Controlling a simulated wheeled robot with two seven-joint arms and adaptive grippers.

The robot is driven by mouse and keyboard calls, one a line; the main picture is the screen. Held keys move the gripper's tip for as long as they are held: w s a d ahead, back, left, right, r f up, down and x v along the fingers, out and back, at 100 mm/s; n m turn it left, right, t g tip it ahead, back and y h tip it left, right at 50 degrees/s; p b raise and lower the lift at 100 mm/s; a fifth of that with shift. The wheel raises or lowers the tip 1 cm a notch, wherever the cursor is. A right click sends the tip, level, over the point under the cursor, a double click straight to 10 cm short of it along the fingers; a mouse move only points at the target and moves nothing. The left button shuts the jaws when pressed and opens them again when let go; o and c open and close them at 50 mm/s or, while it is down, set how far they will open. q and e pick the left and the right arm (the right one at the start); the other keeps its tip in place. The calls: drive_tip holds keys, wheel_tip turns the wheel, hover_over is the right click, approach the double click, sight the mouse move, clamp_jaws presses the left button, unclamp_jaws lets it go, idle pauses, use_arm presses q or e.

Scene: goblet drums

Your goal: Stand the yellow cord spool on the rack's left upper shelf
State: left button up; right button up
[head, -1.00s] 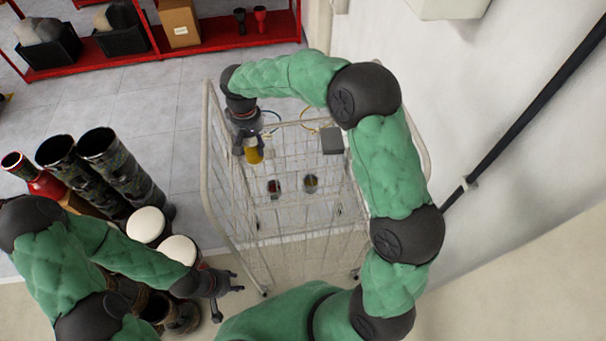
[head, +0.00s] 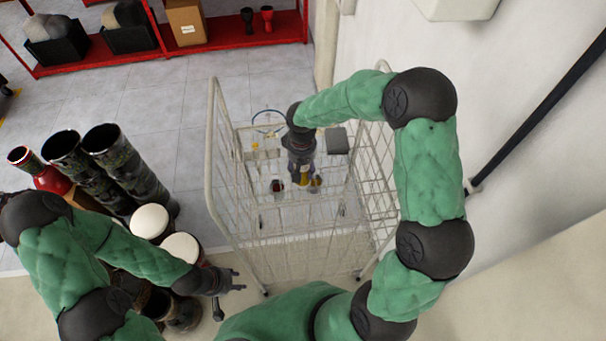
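The wire rack (head: 212,150) stands in the middle of the head view. My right gripper (head: 303,174) points down inside it, near the middle. A yellow thing, which looks like the yellow cord spool (head: 304,173), shows between its fingers; the fingers partly hide it, and the gripper looks shut on it. A small yellow patch (head: 254,147) also shows at the rack's left upper part, too small to name. My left gripper (head: 236,280) is open and empty, in front of the rack's lower left side.
Two small cups (head: 277,186) are inside the rack, one close by my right gripper. A grey box (head: 337,140) and a blue ring (head: 268,121) are at its back. Tall dark drums (head: 125,170) and white-topped drums (head: 150,222) stand left. A wall is on the right.

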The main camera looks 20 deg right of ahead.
drive_tip(key=shift+d+f, duration=0.15)
drive_tip(key=shift+f, duration=1.55)
drive_tip(key=shift+s+f, duration=0.1)
drive_tip(key=o, duration=1.2)
